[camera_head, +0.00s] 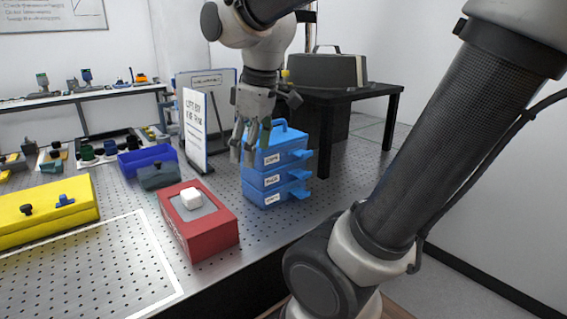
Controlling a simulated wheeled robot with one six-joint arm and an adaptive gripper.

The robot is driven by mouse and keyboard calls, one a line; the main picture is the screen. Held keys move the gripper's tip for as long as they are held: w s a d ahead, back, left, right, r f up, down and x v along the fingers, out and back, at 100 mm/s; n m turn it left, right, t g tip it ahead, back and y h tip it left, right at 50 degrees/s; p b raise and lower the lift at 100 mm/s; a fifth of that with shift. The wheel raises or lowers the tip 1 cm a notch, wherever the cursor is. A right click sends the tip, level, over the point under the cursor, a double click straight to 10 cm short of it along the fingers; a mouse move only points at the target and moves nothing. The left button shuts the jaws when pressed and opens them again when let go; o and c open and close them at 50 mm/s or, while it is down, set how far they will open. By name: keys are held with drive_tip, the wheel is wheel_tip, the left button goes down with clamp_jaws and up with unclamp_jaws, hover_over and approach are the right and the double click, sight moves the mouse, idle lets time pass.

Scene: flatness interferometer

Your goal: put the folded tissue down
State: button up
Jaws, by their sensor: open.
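A small white block-like piece, which looks like the folded tissue (191,198), lies on the grey top of a red box (212,236) on the perforated metal table. My gripper (242,158) points down, open, with nothing visible between its fingers. It is behind and to the right of the red box, apart from the tissue. It is in front of the standing sign and beside the upper left of the blue drawer stack.
A blue drawer stack (277,178) stands near the table's right edge. A white sign (196,125) stands behind the red box. A yellow case (45,214) is at left, a blue bin (147,160) behind. A white-outlined area (90,275) at front left is clear.

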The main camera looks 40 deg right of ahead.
drive_tip(key=s+d+f+m+t, duration=0.1)
drive_tip(key=s+d+f+m, duration=0.1)
drive_tip(key=s+d+m, duration=0.2)
drive_tip(key=s+m, duration=0.3)
drive_tip(key=shift+s+f+t, duration=0.2)
drive_tip(key=shift+f+t, duration=0.1)
drive_tip(key=shift+t, duration=0.1)
drive_tip(key=shift+o, duration=0.5)
